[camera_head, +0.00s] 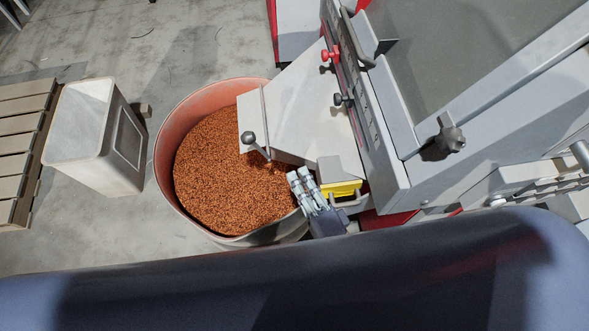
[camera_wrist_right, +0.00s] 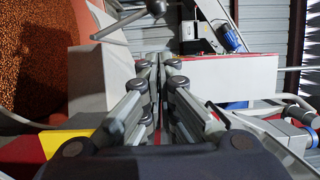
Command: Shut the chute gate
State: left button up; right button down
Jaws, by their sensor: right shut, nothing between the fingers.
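The grey sheet-metal chute (camera_head: 300,108) slopes from the machine down over a drum of copper-coloured granules. A thin rod crosses its lower end, and a lever with a dark ball knob (camera_head: 248,137) sticks out there. The gate plate itself is not clearly distinguishable, so I cannot tell its position. My right gripper (camera_head: 299,174) is shut and empty, below and right of the knob and apart from it. In the right wrist view its fingertips (camera_wrist_right: 158,62) are together, and the lever's ball knob (camera_wrist_right: 157,7) shows beyond them at the top. My left gripper is not in view.
The reddish drum (camera_head: 168,128) stands under the chute. A yellow part (camera_head: 342,188) is close beside my right gripper. The grey machine (camera_head: 440,175) with red and black knobs fills the right side. A pale bin (camera_head: 85,150) and wooden pallet (camera_head: 20,150) stand left on concrete floor.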

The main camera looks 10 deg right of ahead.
jog(key=w+a+p, duration=0.2)
jog(key=w+a, duration=0.3)
jog(key=w, duration=0.4)
jog(key=shift+w+a, duration=0.25)
jog(key=shift+a, duration=0.15)
